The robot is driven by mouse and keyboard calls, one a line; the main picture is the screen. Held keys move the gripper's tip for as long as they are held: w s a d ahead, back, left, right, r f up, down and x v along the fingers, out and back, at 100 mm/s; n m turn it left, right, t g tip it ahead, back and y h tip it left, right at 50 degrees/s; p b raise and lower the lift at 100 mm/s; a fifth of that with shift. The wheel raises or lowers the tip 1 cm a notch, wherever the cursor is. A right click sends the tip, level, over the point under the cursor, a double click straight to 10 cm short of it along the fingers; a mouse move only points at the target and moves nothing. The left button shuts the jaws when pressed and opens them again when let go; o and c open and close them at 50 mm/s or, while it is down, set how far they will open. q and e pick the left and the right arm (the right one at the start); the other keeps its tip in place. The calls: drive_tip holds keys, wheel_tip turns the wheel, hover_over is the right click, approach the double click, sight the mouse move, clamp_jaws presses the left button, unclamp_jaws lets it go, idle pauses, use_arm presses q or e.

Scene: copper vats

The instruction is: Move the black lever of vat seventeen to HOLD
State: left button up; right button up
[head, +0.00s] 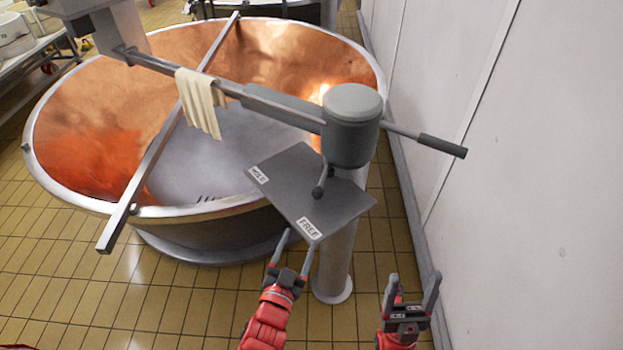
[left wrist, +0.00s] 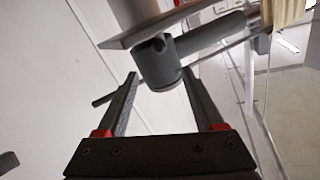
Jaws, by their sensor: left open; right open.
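The black lever (head: 319,190), short with a ball knob, hangs from the grey hub (head: 351,125) on the post beside the copper vat. It points towards the FREE label (head: 309,229) of the grey plate (head: 345,205); the HOLD label (head: 259,174) is at the plate's upper left. No vat number is legible. My left gripper (head: 298,240) is open and empty at the plate's near edge, below the lever and apart from it. In the left wrist view its open fingers (left wrist: 160,76) frame the hub (left wrist: 160,65); I cannot clearly make out the lever there. My right gripper (head: 415,280) is open and empty, lower right.
The copper vat (head: 80,105) fills the left, with a metal bar (head: 165,140) across it. A beam carrying a pale cloth (head: 199,100) runs to the hub. A black-gripped handle (head: 442,146) sticks out right, near the white wall (head: 540,180). The post (head: 335,265) stands on tiled floor.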

sight(316, 198)
use_arm(q)
drive_tip(key=p+x, duration=0.4)
drive_tip(key=x, duration=1.2)
drive_tip(key=shift+p, duration=0.35)
drive_tip(key=shift+w+d+r, duration=0.1)
drive_tip(key=shift+w+d, duration=0.2)
drive_tip(key=shift+w, duration=0.2)
clamp_jaws()
